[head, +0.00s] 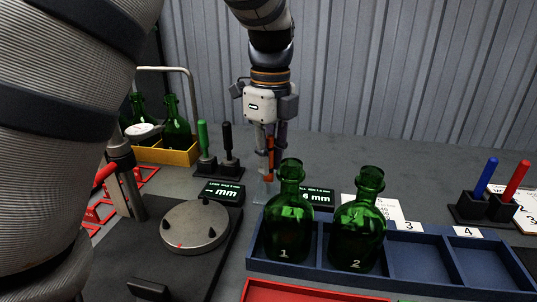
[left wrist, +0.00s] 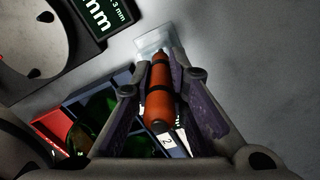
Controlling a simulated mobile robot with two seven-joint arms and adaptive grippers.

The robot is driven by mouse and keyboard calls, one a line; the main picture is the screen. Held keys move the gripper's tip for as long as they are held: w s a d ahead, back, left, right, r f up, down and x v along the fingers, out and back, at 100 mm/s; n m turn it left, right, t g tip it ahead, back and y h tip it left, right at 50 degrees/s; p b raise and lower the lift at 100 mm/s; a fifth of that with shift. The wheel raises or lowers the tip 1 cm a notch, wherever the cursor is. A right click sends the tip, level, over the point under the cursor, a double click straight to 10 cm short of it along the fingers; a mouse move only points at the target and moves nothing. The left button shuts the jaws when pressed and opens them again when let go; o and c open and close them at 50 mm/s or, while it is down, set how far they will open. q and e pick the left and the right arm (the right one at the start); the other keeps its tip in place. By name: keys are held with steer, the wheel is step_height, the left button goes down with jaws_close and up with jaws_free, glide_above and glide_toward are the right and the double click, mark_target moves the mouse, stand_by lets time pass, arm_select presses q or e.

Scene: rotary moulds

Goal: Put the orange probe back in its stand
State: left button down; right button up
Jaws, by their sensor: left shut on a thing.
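My left gripper (head: 268,160) points down at the back of the table, behind green bottle 1. It is shut on the orange probe (head: 271,150), which hangs roughly upright; its lower part is partly hidden by the bottle. In the left wrist view the orange probe (left wrist: 160,97), with dark bands, lies between the two fingers of the left gripper (left wrist: 160,72). A pale clear block (head: 263,192), perhaps its stand, is just below the probe. The block also shows beyond the probe's far end in the left wrist view (left wrist: 154,41); I cannot tell whether they touch. My right gripper is not in view.
Green bottles 1 (head: 288,232) and 2 (head: 357,230) stand in a blue compartment tray (head: 400,285). Small displays (head: 222,193) flank the block. Green and black probes (head: 202,138) stand behind left; blue and red ones (head: 487,177) stand right. A round turntable (head: 194,227) is at left.

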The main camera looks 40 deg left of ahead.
arm_select(q)
steer(key=c, duration=1.5)
jaws_free()
step_height(320, 180, up, 12)
steer(key=shift+w, duration=0.1)
steer(key=shift+d, duration=0.1)
